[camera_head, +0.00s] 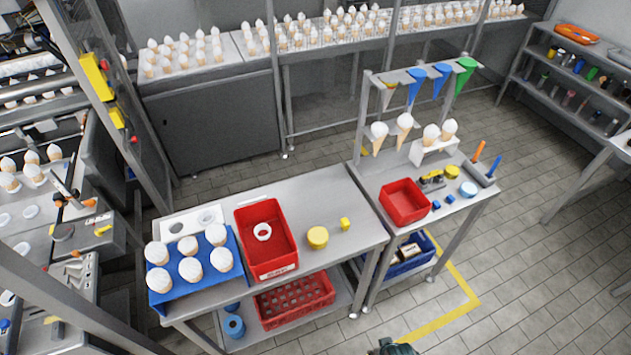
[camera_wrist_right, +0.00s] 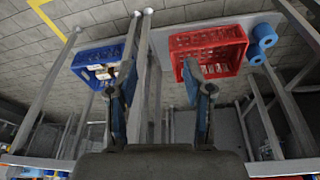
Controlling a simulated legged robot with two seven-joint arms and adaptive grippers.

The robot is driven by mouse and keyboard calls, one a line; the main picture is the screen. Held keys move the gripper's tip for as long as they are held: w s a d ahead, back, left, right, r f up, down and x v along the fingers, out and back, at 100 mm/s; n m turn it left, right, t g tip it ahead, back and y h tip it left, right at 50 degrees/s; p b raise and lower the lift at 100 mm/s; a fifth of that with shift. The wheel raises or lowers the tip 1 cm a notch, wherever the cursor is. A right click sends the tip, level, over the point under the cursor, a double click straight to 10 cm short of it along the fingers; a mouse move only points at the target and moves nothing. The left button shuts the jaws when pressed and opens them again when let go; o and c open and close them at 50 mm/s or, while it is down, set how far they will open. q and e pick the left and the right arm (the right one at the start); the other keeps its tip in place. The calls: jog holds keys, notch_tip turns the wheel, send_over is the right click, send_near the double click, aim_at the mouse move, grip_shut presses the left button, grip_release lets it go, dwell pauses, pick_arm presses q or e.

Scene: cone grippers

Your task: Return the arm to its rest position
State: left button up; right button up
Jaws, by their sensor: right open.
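My right gripper (camera_wrist_right: 158,76) is open in the wrist view, its two blue-grey fingers apart with nothing between them. Beyond the fingers are the lower shelves of the work tables, with a red crate (camera_wrist_right: 222,42) behind the right finger and a blue crate (camera_wrist_right: 90,56) left of the left finger. In the head view only a small dark piece, probably of my right arm, shows at the bottom edge; its fingers cannot be made out there. My left gripper is in neither view.
The near table (camera_head: 350,238) holds a blue cone tray (camera_head: 188,292), a red bin (camera_head: 250,215) and a yellow round piece (camera_head: 317,237). The table beside it holds another red bin (camera_head: 404,202) and a cone rack (camera_head: 422,80). Tiled floor (camera_head: 540,270) is free at the right.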

jog(key=s+f+g, duration=0.1)
jog(key=s+f, duration=0.2)
jog(key=f, duration=0.8)
jog(key=s+f, duration=0.3)
jog(key=f, duration=0.8)
jog(key=s+d+f+g, duration=0.1)
jog(key=s+d+f, duration=0.2)
jog(key=s+f, duration=0.9)
jog(key=s, duration=0.3)
jog(key=shift+d, duration=0.2)
jog(key=shift+c, duration=0.9)
jog(key=shift+w+n, duration=0.15)
jog(key=shift+n, duration=0.15)
